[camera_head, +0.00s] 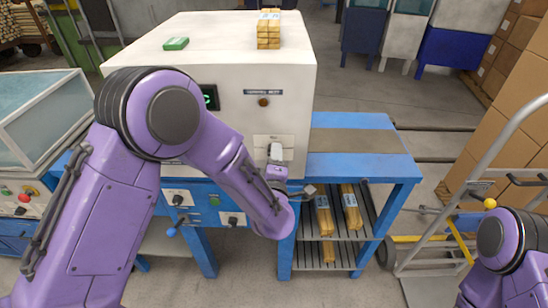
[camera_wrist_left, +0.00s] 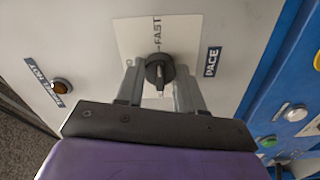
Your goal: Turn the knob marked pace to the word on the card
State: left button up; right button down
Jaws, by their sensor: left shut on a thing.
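The black pace knob (camera_wrist_left: 159,70) sits on a pale plate (camera_wrist_left: 182,35) on the machine front in the left wrist view. The word FAST is printed above it, and a PACE label (camera_wrist_left: 211,62) is to its right. Other words on the plate are hidden by the fingers. My left gripper (camera_wrist_left: 160,78) is shut on the knob, with one finger on each side. In the head view, my left gripper (camera_head: 275,155) covers the knob against the white machine (camera_head: 285,115). I cannot make out a card with a readable word.
A blue table (camera_head: 350,122) stands right of the machine, with wrapped wood bundles (camera_head: 350,208) on the racks below. Other knobs (camera_head: 178,199) sit on the blue panel under the machine. A hand truck (camera_head: 470,195) and cartons stand at the right.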

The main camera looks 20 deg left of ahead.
pick_arm(q)
jog(key=shift+f, duration=0.1)
jog(key=o, duration=1)
jog(key=shift+o, duration=0.2)
jog(key=b+v, duration=0.3)
jog(key=v, duration=0.7)
jog(key=shift+s, duration=0.35)
